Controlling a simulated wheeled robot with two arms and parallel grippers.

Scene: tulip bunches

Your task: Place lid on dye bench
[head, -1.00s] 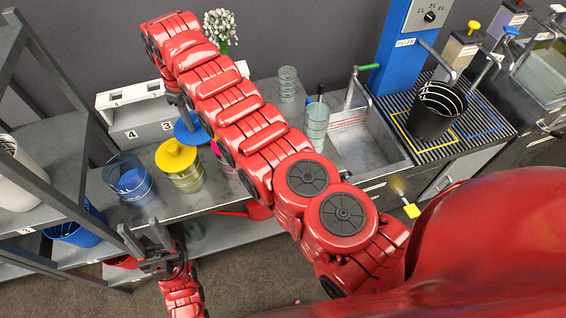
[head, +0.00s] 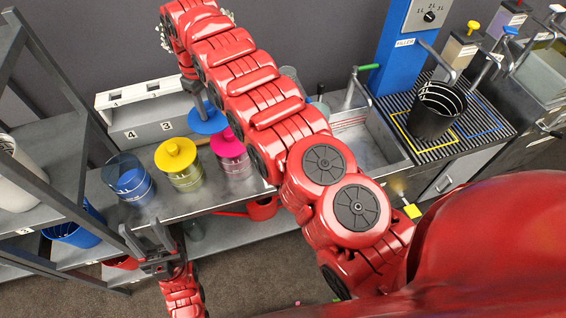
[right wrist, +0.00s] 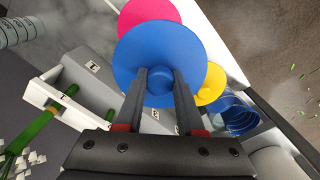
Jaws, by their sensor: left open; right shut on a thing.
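The blue lid (head: 208,121) is a round disc held in the air above the bench (head: 165,208), behind the pink and yellow jars. My right gripper (head: 197,98) is shut on its knob; in the right wrist view the fingers (right wrist: 160,78) pinch the knob of the blue lid (right wrist: 160,45). My left gripper (head: 148,242) is open and empty, low in front of the bench. A glass jar with blue dye (head: 131,181) stands uncovered on the bench's left. It shows partly behind the yellow lid in the wrist view (right wrist: 236,114).
The yellow-lidded jar (head: 182,168) and pink-lidded jar (head: 231,154) stand right of the blue jar. A grey numbered stand (head: 140,126) is at the back. A shelf rack (head: 62,195) borders the left; a sink (head: 372,145) is on the right.

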